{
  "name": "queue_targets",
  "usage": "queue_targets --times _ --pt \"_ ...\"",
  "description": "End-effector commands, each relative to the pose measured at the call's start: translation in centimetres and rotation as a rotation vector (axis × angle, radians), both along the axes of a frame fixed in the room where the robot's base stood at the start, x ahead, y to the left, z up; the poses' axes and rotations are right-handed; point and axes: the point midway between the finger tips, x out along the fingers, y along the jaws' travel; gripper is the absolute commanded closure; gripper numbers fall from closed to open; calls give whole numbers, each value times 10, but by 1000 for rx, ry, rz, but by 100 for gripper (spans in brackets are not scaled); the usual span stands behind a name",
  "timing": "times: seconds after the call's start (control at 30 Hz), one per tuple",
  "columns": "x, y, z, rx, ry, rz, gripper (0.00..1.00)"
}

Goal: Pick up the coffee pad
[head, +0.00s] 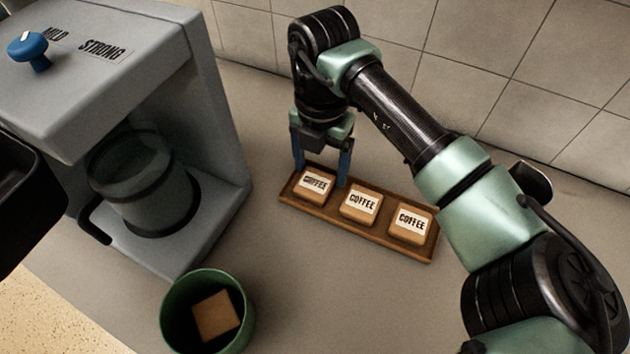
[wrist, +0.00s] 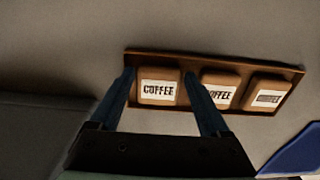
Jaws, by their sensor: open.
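Three tan coffee pads with white COFFEE labels lie in a row in a brown wooden tray (head: 385,238). The left pad (head: 314,187) is nearest my gripper (head: 321,172), the middle pad (head: 361,204) is next to it, and the right pad (head: 411,226) is at the far end. My gripper points down with its blue fingers apart, one on each side of the left pad. In the wrist view, that pad (wrist: 159,88) shows between the fingertips. I cannot tell whether the fingers touch it.
A grey coffee machine (head: 175,75) with a blue knob (head: 33,50) and a glass jug (head: 140,180) stands at the left. A green bin (head: 180,325) holding a tan square piece (head: 215,315) is at the front. A tiled wall (head: 470,50) rises behind the counter.

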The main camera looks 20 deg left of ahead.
Motion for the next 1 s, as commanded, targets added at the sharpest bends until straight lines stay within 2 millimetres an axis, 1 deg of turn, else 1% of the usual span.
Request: queue_targets --times 0.1,0.3,0.47,0.6,0.63,0.67,0.87,0.97,1.0 --pt "0 0 -6 1 0 -1 20" --pt "0 0 -6 1 -1 0 20" --pt "0 0 -6 1 -1 0 49" --pt "0 0 -6 0 -1 0 74" --pt "0 0 -6 0 -1 0 79" --pt "0 0 -6 1 -1 0 82" --pt "0 0 -5 1 -1 0 82" --pt "1 0 1 0 -3 0 82" --pt "1 0 6 0 -4 0 82"
